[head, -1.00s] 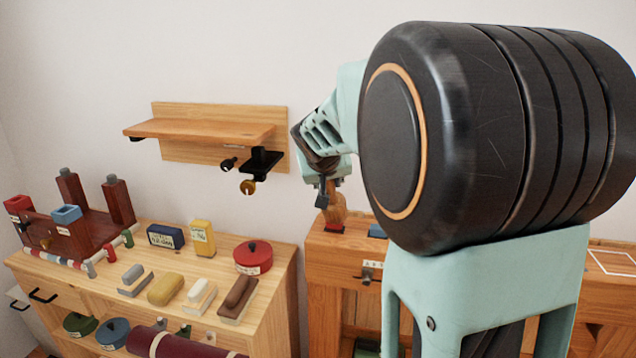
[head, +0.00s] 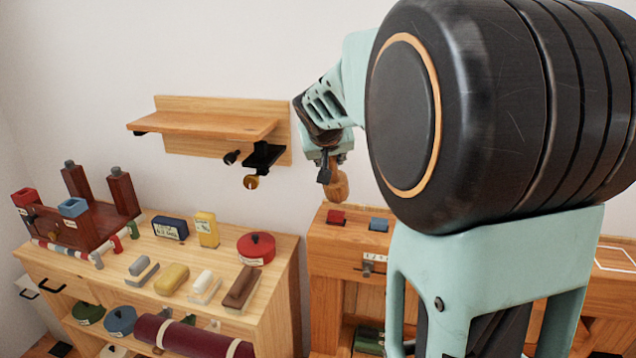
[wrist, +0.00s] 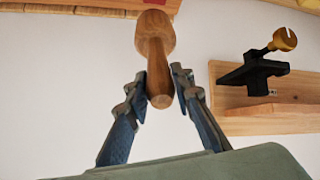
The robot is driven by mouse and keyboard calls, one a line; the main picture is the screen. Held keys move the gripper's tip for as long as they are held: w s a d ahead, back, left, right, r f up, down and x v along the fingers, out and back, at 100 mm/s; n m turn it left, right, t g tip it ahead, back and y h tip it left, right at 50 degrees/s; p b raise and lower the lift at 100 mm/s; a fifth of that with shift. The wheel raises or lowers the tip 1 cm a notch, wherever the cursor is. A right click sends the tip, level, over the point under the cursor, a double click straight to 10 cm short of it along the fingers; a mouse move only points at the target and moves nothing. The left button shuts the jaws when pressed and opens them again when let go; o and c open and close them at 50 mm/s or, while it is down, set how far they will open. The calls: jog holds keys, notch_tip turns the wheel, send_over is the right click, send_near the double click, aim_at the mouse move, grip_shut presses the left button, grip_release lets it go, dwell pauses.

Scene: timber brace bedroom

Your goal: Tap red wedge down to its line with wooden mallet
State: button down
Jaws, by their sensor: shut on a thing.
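My gripper (head: 328,172) is shut on the wooden mallet (head: 338,188), whose rounded light-brown head hangs below it. In the wrist view, the mallet's handle end (wrist: 160,88) sits between the two fingertips of my gripper (wrist: 158,90), with its head (wrist: 154,32) beyond. The red wedge (head: 336,216) stands in the top of the wooden bench (head: 330,240), below the mallet with a small gap in the picture. Its line cannot be made out. A blue wedge (head: 379,224) stands to its right.
A wall shelf (head: 200,125) with black hooks is left of my gripper. The left cabinet (head: 215,232) holds blocks, brushes, a red round tin (head: 256,249) and a dark red rack (head: 75,232). My own arm hides much of the bench's right side.

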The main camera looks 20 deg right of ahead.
jog(key=shift+w+r+p, duration=0.1)
jog(key=shift+r+p, duration=0.15)
jog(key=shift+p, duration=0.25)
jog(key=shift+w+d+r+p, duration=0.15)
jog(key=shift+w+p, duration=0.05)
jog(key=shift+p, duration=0.75)
jog(key=p, duration=0.4)
jog(key=w+d+g+p, duration=0.1)
jog(key=p, duration=0.3)
jog(key=shift+w+d+g+y+p, duration=0.1)
jog(key=shift+w+g+y+p, duration=0.2)
jog(key=shift+y, duration=0.1)
jog(key=shift+w+d, duration=0.3)
jog(key=shift+w+g+y+p, duration=0.25)
jog(key=shift+g+y+p, duration=0.05)
jog(key=shift+g+p, duration=0.1)
jog(key=shift+f, duration=0.2)
